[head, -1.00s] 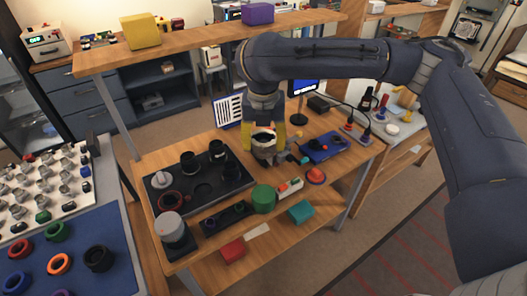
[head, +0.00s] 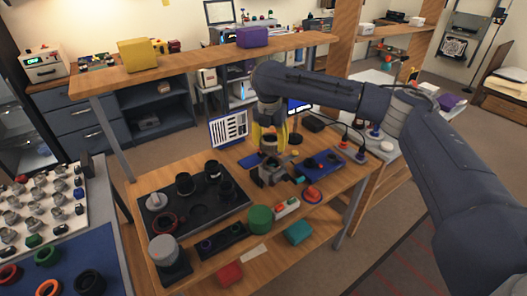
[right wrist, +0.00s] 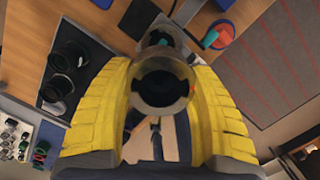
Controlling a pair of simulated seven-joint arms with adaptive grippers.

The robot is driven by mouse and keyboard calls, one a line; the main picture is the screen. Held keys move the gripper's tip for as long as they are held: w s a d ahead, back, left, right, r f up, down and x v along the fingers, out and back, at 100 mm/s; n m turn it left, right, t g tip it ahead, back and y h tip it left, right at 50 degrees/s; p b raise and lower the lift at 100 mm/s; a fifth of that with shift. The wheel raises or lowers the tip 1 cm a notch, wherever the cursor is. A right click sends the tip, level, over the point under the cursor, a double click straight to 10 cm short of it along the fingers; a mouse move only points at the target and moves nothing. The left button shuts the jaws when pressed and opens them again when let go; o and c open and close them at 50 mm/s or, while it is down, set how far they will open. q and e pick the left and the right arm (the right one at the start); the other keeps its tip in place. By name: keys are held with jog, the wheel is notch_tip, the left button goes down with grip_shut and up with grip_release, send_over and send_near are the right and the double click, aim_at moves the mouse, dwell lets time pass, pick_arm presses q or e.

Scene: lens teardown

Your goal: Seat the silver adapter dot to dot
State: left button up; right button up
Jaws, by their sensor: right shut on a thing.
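My right gripper (head: 270,142) has yellow fingers and is above a grey fixture (head: 270,174) on the wooden bench. In the right wrist view, the gripper (right wrist: 160,100) is shut on a round silver-grey ring with a dark bore, which looks like the silver adapter (right wrist: 160,98). Part of the fixture shows beyond it in the wrist view (right wrist: 157,40). The adapter appears held over the fixture, but I cannot tell the exact gap between them. My left gripper is not in view.
A black tray (head: 205,228) with dark lens parts lies left of the fixture. A green cylinder (head: 260,219), a red button (head: 312,194) and a blue board (head: 320,163) stand nearby. A wooden shelf (head: 200,56) runs behind the gripper.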

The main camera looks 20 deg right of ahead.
jog(key=shift+w+d, duration=0.55)
jog(key=shift+d, duration=0.05)
jog(key=shift+d+f, duration=0.1)
jog(key=shift+f, duration=2.8)
jog(key=shift+f, duration=0.85)
dwell(0.6)
